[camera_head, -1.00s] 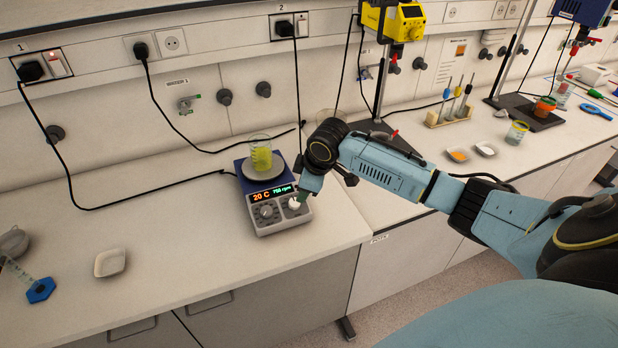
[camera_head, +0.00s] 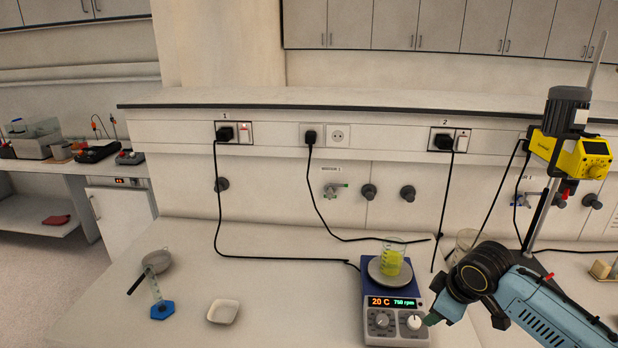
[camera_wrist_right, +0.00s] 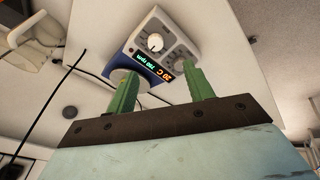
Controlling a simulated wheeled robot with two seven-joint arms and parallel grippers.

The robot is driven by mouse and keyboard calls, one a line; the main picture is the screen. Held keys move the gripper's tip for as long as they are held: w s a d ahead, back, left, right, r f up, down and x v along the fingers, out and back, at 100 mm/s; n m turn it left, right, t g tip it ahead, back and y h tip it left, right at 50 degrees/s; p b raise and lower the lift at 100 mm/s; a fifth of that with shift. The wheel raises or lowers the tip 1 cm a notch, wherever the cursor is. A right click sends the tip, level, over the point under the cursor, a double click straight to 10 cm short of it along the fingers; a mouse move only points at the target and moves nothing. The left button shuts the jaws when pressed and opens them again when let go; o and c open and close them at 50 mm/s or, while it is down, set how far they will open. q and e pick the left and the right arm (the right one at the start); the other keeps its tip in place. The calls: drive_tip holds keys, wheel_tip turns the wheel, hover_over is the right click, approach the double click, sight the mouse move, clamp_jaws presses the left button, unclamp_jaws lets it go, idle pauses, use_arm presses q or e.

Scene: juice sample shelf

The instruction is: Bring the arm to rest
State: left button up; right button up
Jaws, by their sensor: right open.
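My right arm comes in from the lower right in the head view. Its gripper (camera_head: 432,318) is at the front right of the hotplate stirrer (camera_head: 393,338), close to the right knob; I cannot tell whether it touches. In the right wrist view the two green fingers of the gripper (camera_wrist_right: 162,92) are apart with nothing between them, and the stirrer (camera_wrist_right: 150,25) shows beyond them. The stirrer's display reads 20 C and 750 rpm. A beaker of yellow liquid (camera_head: 391,262) stands on its plate. My left gripper is not in view.
A white dish (camera_head: 223,311), a blue-footed cylinder (camera_head: 161,309) and a strainer (camera_head: 157,261) are at the left of the bench. A yellow overhead stirrer (camera_head: 580,157) stands at the right. Cables run from the wall sockets. The bench between dish and hotplate is clear.

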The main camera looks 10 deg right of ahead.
drive_tip(key=s+a+f+y, duration=0.1)
drive_tip(key=s+a+f, duration=0.5)
drive_tip(key=s+a, duration=0.25)
drive_tip(key=s+a+m+g+h, duration=0.1)
drive_tip(key=s+a+m, duration=0.15)
drive_tip(key=s, duration=0.75)
drive_tip(key=s+a+m, duration=0.2)
drive_tip(key=s+m, duration=0.2)
drive_tip(key=s, duration=0.6)
wheel_tip(320, 180, down, 33)
drive_tip(key=s+g+b, duration=0.1)
drive_tip(key=b, duration=0.8)
drive_tip(key=s+d+f+b, duration=0.1)
drive_tip(key=s+f+b, duration=0.3)
drive_tip(key=s+f, duration=0.4)
drive_tip(key=s+d+f+g+b, duration=0.1)
drive_tip(key=s+f+b, duration=0.3)
drive_tip(key=s+f, duration=0.5)
wheel_tip(320, 180, down, 7)
drive_tip(key=shift+d+f+g, duration=0.1)
drive_tip(key=shift+d+g, duration=0.2)
drive_tip(key=shift+d, duration=0.5)
drive_tip(key=shift+s, duration=0.1)
